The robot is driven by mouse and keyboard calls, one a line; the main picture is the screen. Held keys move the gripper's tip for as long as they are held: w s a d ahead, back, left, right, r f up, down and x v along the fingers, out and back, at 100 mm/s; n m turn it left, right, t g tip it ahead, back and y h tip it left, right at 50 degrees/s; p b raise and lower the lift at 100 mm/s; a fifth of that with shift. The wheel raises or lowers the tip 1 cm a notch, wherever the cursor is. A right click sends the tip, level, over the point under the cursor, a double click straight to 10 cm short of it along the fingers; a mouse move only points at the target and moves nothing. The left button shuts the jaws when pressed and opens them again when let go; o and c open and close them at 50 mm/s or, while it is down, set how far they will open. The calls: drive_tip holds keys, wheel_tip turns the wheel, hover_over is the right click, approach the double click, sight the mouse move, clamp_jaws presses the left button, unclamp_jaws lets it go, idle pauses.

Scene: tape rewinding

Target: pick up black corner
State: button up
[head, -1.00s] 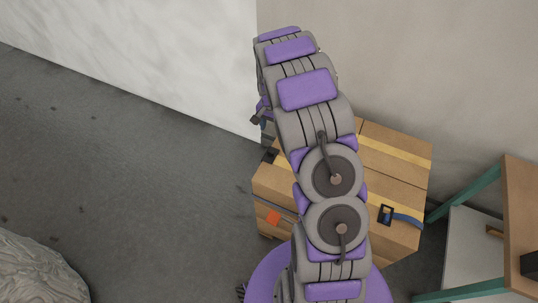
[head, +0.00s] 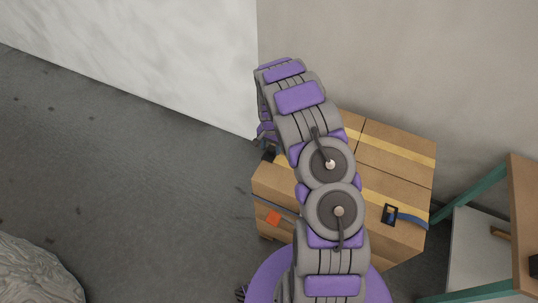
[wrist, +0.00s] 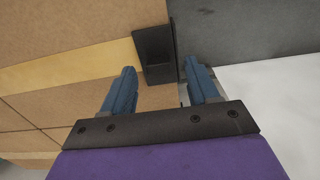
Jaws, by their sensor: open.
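The black corner (wrist: 155,50) is a dark bracket on the edge of the cardboard box (wrist: 70,40). In the wrist view it lies just beyond and between the two blue fingertips of my gripper (wrist: 160,66). My gripper is open, with the bracket apart from both fingers as far as I can tell. In the head view the bracket is at the box's far left corner, mostly covered by my gripper (head: 267,148). The box also shows in the head view (head: 405,165), partly hidden behind my arm.
A black buckle (head: 389,214) with a blue strap and an orange tag (head: 273,217) are on the box. A wooden table with green legs (head: 470,190) stands at the right. Walls rise behind the box.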

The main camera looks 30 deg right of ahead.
drive_tip(key=shift+f, duration=0.9)
drive_tip(key=shift+s, duration=0.1)
drive_tip(key=c, duration=0.7)
drive_tip(key=shift+r, duration=0.15)
